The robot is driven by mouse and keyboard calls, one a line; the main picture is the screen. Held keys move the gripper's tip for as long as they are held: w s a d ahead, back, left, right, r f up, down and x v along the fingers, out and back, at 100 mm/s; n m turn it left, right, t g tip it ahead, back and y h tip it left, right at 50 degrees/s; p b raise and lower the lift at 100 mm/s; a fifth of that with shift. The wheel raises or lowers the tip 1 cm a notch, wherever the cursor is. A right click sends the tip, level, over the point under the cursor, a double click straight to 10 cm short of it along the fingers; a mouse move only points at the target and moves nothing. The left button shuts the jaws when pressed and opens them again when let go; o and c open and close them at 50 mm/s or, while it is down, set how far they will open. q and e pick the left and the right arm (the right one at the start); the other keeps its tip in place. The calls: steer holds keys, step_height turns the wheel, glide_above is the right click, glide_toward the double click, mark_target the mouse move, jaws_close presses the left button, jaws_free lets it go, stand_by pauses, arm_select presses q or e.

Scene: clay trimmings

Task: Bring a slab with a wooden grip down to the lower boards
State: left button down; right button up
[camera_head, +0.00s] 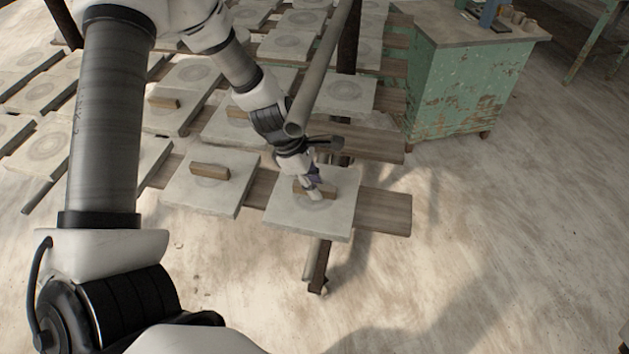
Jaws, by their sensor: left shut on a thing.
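My left gripper (316,191) is shut on the wooden grip (301,187) of a square grey slab (290,216). This slab is at the near right end of a shelf of boards (385,211); whether it touches the board cannot be told. A second slab with a wooden grip (209,171) lies just to its left. More slabs with wooden grips lie farther back, one at the left (163,103) and one partly behind my arm (238,112). My right gripper is not in view. The lower boards are mostly hidden under the slabs.
Several plain slabs (346,96) cover the boards behind. A metal pipe (318,80) slants over the rack near my left forearm. A worn green cabinet (462,85) stands at the back right. The floor (500,230) at the right is clear.

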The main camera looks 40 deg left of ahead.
arm_select(q)
steer(key=c, duration=1)
jaws_free()
steer(key=shift+o, duration=0.2)
steer(key=v, duration=0.7)
steer(key=shift+s+a+r, duration=0.1)
steer(key=shift+a+r, duration=0.05)
steer(key=shift+r, duration=0.05)
